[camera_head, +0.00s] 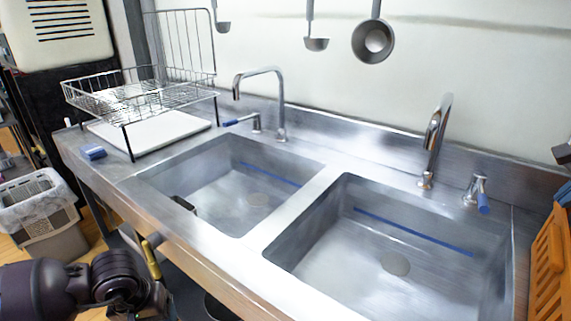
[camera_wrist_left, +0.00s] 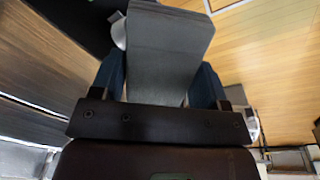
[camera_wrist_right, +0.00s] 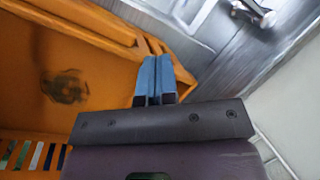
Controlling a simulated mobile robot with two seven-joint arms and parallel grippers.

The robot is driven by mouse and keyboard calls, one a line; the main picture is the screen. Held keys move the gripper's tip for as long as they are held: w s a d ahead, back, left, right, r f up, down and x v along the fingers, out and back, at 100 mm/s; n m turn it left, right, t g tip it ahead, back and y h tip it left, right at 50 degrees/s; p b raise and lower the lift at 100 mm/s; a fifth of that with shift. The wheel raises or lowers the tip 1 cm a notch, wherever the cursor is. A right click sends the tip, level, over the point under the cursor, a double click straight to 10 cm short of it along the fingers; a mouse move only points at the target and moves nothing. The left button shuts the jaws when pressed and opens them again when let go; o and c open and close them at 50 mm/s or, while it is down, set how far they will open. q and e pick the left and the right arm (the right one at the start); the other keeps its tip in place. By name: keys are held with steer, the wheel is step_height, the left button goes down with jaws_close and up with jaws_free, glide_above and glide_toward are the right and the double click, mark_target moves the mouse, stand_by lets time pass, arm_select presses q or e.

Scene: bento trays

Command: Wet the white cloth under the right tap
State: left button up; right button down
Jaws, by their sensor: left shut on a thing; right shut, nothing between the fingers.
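The right tap (camera_head: 435,140) stands behind the right basin, with its blue-tipped lever (camera_head: 478,194) to its right. No water shows. My left gripper (camera_wrist_left: 165,90) is shut on a flat, grey-looking piece, apparently the white cloth (camera_wrist_left: 165,45) in shade. The head view shows my left arm low at the front left, below the counter; its fingers and the cloth are not clear there. My right gripper (camera_wrist_right: 155,80) is shut and empty beside an orange holder (camera_wrist_right: 110,70). Its blue fingers (camera_head: 565,193) show at the head view's right edge, right of the lever and apart from it.
The right basin (camera_head: 330,235) and left basin (camera_head: 185,160) look empty. The left tap (camera_head: 280,110) stands behind the left one. A wire dish rack (camera_head: 130,95) and blue block (camera_head: 92,152) are at left. The orange holder (camera_head: 547,265) borders the right side. Ladles (camera_head: 373,40) hang above.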

mark_target(482, 191)
arm_select(q)
steer(key=shift+r, duration=0.25)
steer(key=shift+a+r, duration=0.1)
steer(key=shift+a, duration=0.2)
steer(key=shift+a+t, duration=0.1)
steer(key=shift+t, duration=0.2)
steer(key=f+b, duration=0.1)
steer(key=f, duration=0.1)
steer(key=s+f, duration=0.1)
steer(key=f, duration=0.1)
steer(key=shift+f+b, duration=0.15)
steer(key=shift+b, duration=0.2)
steer(key=shift+f+g, duration=0.35)
steer(key=shift+g, duration=0.05)
arm_select(e)
steer(key=w+a+f+n+t+y, duration=0.1)
steer(key=w+a+f+n+t, duration=0.2)
steer(key=w+a+f+n, duration=0.2)
steer(key=shift+w+f+n, duration=1.45)
steer(key=shift+f+n, duration=0.3)
steer(key=shift+n, duration=1.65)
steer(key=shift+a, duration=0.1)
